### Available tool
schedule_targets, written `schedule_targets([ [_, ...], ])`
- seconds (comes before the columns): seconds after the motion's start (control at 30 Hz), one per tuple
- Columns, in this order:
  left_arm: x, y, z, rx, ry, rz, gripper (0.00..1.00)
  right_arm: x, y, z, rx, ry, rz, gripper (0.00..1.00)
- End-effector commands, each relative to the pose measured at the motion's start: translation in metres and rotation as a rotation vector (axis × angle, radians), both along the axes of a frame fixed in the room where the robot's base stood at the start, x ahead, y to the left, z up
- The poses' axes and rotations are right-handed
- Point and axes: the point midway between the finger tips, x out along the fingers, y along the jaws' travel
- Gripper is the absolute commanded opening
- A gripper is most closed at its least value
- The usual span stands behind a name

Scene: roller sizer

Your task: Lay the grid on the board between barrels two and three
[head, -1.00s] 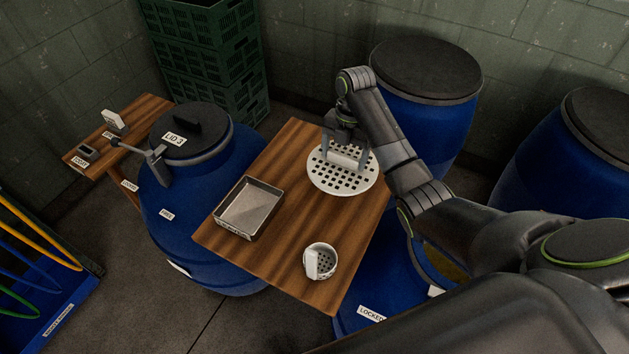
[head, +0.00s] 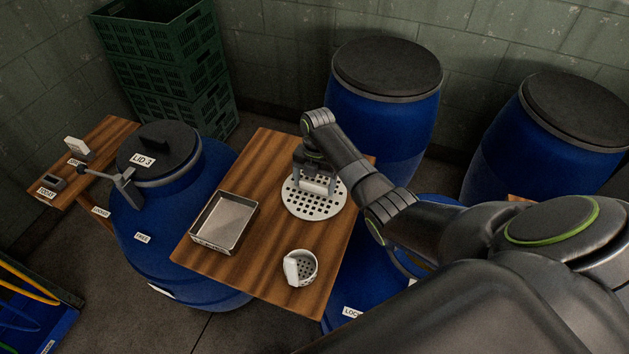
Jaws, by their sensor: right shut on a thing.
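The grid (head: 314,206) is a white round plate with many square holes and a raised handle. It is over the right part of the wooden board (head: 262,275), flat and level with it; I cannot tell if it touches the wood. My right gripper (head: 317,182) is shut on the grid's handle from above. The board spans between the blue barrel with the LID 3 label (head: 165,225) on the left and a blue barrel (head: 345,275) on the right, which my right arm partly hides. My left gripper is not in view.
A metal tray (head: 194,238) and a small white perforated cup (head: 309,277) stand on the board, left of and in front of the grid. Two lidded blue barrels (head: 375,115) (head: 520,155) stand behind. Green crates (head: 170,70) are stacked at the back left.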

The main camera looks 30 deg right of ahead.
Motion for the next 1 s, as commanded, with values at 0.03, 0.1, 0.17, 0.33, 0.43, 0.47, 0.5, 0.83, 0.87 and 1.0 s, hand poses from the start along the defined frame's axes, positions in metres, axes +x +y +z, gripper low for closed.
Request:
schedule_targets([
  [0.03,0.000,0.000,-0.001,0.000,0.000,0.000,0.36,0.000,0.000,-0.002,0.000,0.000,0.000,0.54],
  [0.1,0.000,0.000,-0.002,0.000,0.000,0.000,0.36,0.000,0.000,-0.003,0.000,0.000,-0.001,0.84],
  [0.17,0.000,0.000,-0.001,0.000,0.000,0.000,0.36,0.000,0.000,-0.003,0.000,0.000,-0.001,0.92],
  [0.33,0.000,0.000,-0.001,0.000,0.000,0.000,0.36,0.000,0.000,-0.002,0.000,0.000,-0.001,1.00],
  [0.43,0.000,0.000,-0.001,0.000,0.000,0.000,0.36,0.000,0.000,-0.002,0.000,0.000,-0.001,1.00],
  [0.47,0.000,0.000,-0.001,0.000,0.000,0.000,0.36,0.000,0.000,-0.001,0.000,0.000,-0.001,1.00],
  [0.5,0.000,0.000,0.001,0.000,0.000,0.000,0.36,0.000,0.000,0.001,0.000,0.000,0.000,1.00],
  [0.83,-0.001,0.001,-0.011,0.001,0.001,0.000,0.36,0.006,-0.005,0.050,-0.002,-0.007,0.000,1.00],
  [0.87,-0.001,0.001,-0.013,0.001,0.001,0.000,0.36,0.007,-0.006,0.058,-0.003,-0.008,0.000,1.00],
  [1.0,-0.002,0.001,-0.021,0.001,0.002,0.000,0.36,0.009,-0.009,0.089,-0.002,-0.007,-0.001,1.00],
])
